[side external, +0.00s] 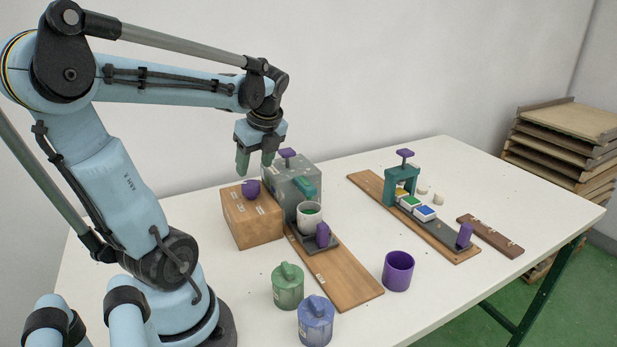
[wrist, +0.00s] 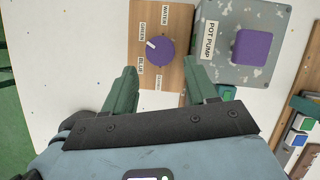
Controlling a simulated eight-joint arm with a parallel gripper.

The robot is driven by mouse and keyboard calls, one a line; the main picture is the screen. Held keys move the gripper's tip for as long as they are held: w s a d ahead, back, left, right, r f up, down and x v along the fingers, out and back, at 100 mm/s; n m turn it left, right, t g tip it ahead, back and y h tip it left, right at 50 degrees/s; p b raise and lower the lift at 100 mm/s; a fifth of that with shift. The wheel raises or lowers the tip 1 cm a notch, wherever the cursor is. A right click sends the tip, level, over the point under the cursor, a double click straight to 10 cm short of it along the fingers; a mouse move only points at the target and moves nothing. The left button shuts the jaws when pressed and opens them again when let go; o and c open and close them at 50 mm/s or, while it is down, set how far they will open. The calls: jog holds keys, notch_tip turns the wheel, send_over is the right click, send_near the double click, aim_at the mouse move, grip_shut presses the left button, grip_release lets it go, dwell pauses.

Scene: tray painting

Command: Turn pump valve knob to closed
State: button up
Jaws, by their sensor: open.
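The purple round valve knob (side external: 252,188) sits on a wooden box (side external: 250,222). In the wrist view the knob (wrist: 164,53) has a white mark on its upper left, pointing toward the GREEN label (wrist: 142,30). WATER is above it and BLUE at its lower left; the label below is too small to read. My gripper (side external: 256,166) is open and empty, pointing down just above the knob. In the wrist view its fingertips (wrist: 163,75) are apart, lower in the picture than the knob.
A grey speckled box labelled POT PUMP (wrist: 225,65) with a purple top button stands right beside the wooden box. A white cup (side external: 309,216) stands before it. Green (side external: 288,288) and blue (side external: 316,322) lidded jars and a purple cup (side external: 398,271) stand nearer the front.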

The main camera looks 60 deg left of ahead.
aim_at(251, 184)
jog(key=shift+x, duration=3.15)
jog(key=c, duration=0.8)
